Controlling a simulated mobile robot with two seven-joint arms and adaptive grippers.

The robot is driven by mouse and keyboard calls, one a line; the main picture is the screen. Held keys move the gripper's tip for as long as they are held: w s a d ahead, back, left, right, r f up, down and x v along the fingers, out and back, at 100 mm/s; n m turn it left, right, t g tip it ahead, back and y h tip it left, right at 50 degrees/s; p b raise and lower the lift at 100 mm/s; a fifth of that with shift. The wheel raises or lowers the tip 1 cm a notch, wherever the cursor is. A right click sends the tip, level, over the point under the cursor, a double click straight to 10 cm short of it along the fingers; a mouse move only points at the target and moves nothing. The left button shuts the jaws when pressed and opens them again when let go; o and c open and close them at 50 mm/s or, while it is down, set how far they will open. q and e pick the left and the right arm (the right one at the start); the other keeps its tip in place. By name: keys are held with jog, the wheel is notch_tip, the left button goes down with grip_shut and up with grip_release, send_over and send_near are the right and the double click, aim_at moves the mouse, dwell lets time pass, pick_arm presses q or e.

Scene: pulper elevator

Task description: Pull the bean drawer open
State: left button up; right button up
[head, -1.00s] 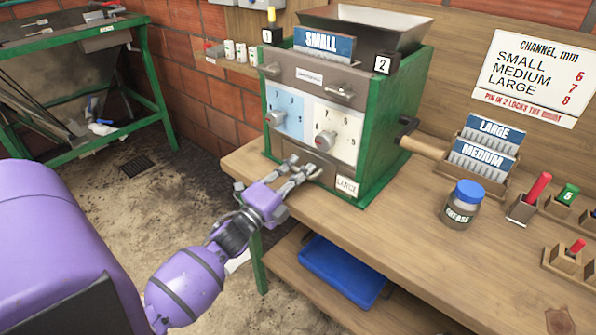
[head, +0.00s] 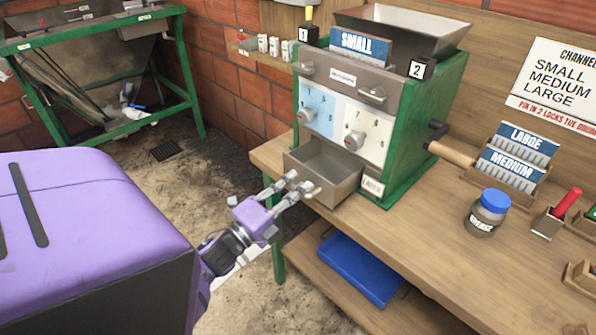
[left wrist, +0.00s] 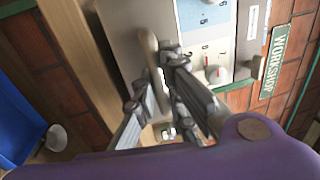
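The bean drawer (head: 332,178) is a grey metal box low on the front of the green machine (head: 425,115). It stands well out from the machine, and its empty-looking inside shows from above. My left gripper (head: 291,188) is at the drawer's front, its two fingers around the handle. In the left wrist view the bar handle (left wrist: 150,50) stands between the fingers (left wrist: 156,80), which appear closed on it. The fingers hide part of the handle. My right gripper is not in view.
The wooden bench (head: 420,230) carries a grease jar (head: 487,213) and a rack of LARGE and MEDIUM plates (head: 513,155) at right. A blue tray (head: 360,270) lies on the shelf below. A green-framed stand (head: 100,75) is at back left. Floor in front is open.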

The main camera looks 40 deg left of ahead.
pick_arm(q)
jog(key=o, duration=0.4)
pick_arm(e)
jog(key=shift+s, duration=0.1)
pick_arm(q)
jog(key=v, duration=1.2)
notch_tip(320, 180, down, 12)
jog(key=s+d+n+g+y+p, duration=0.15)
jog(key=n+g+y, duration=0.35)
jog(key=n, duration=0.7)
jog(key=s+d+f+n+g+h+p, duration=0.1)
jog(key=s+d+f+n+g, duration=0.1)
jog(key=s+d, duration=0.3)
jog(key=s+d+f+n+g+h+p, duration=0.1)
jog(key=s+d+f+n+g+p, duration=0.1)
jog(key=s+d, duration=0.3)
jog(key=s+d+f+n+g+h+p, duration=0.2)
jog(key=s+d, duration=0.3)
jog(key=d, duration=0.3)
jog(key=shift+f+g, duration=0.3)
jog(key=shift+f, duration=0.05)
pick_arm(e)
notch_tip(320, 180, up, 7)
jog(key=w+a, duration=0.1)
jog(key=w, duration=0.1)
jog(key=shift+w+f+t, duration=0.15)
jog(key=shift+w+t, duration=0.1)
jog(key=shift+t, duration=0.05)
